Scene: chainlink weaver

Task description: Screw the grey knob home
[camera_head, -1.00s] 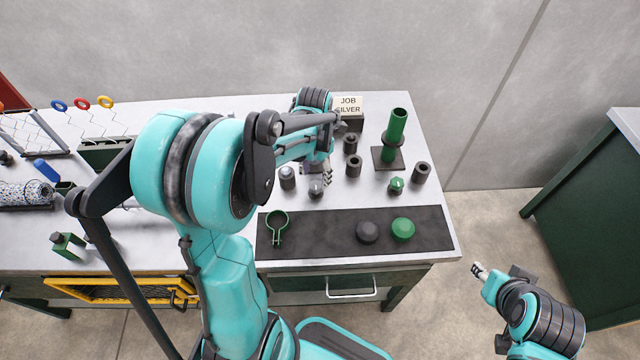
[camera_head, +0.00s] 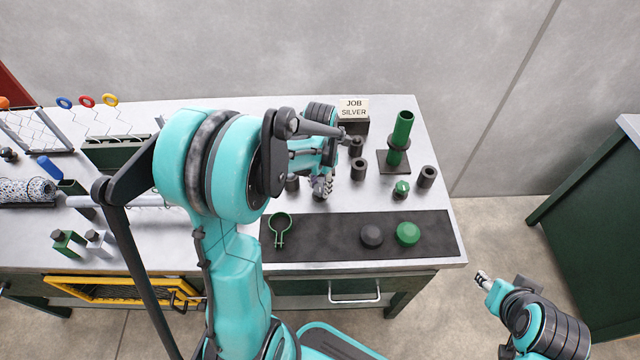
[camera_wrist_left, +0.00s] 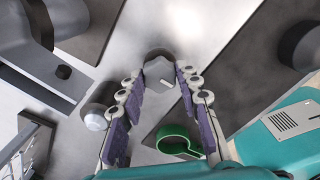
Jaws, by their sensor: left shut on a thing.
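The grey knob (camera_wrist_left: 158,70) has a pale top with a white mark and sits on a dark round base on the bench. In the left wrist view it lies between the fingertips of my left gripper (camera_wrist_left: 157,78), which is shut on it. In the head view my left gripper (camera_head: 322,186) is low over the bench and hides most of the knob. My right gripper (camera_head: 483,278) hangs off the bench's right front corner, and its fingers are too small to read.
A green knob (camera_head: 401,188), dark sockets (camera_head: 358,169) and a green post (camera_head: 402,130) stand to the right. A dark mat (camera_head: 330,240) in front carries a green ring clamp (camera_head: 280,228) and two round caps. A JOB SILVER sign (camera_head: 353,107) stands behind.

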